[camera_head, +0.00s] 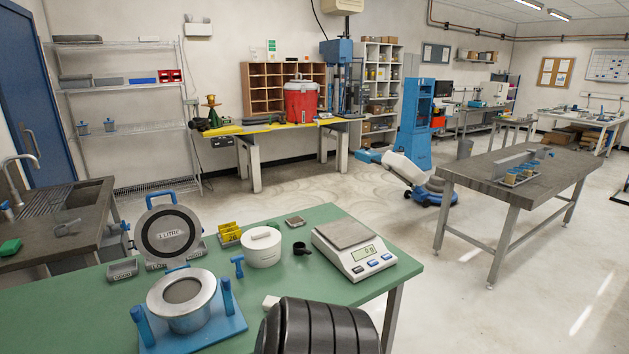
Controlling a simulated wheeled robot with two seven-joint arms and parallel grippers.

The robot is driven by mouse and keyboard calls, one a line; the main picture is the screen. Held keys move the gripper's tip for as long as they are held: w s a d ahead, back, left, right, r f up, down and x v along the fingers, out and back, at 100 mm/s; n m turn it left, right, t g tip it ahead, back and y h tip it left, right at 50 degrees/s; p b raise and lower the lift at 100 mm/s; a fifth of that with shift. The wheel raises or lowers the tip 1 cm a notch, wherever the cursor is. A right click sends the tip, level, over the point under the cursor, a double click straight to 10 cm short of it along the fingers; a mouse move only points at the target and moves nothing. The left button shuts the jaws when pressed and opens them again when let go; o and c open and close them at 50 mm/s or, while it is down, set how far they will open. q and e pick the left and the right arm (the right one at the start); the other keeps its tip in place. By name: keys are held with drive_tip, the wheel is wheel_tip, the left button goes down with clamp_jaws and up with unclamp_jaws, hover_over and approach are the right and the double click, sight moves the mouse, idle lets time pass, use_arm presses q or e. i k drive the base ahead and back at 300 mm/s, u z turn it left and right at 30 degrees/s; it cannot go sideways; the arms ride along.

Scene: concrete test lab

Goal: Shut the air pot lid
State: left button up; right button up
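The air pot (181,309) is a round silver metal pot on a blue base plate (222,333) at the near left of the green table. Blue upright clamps stand at its left and right sides. Its top faces up and shows a grey round middle inside a wide bright rim. A round disc marked "1 LITRE" (170,235), seemingly the lid, stands upright just behind the pot, grey-rimmed with a blue handle on top. A blue bar (178,268) lies between disc and pot; how they join is unclear.
The green table (290,280) also holds a digital scale (354,249), a white round tub (262,247), a blue T-shaped tool (238,266), a black cup (301,248), yellow blocks (229,233) and small grey trays (123,269). A dark ribbed cylinder (320,328) covers the near edge.

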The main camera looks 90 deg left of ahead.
sight(167, 233)
drive_tip(key=k, duration=1.8)
drive_tip(key=u, duration=0.4)
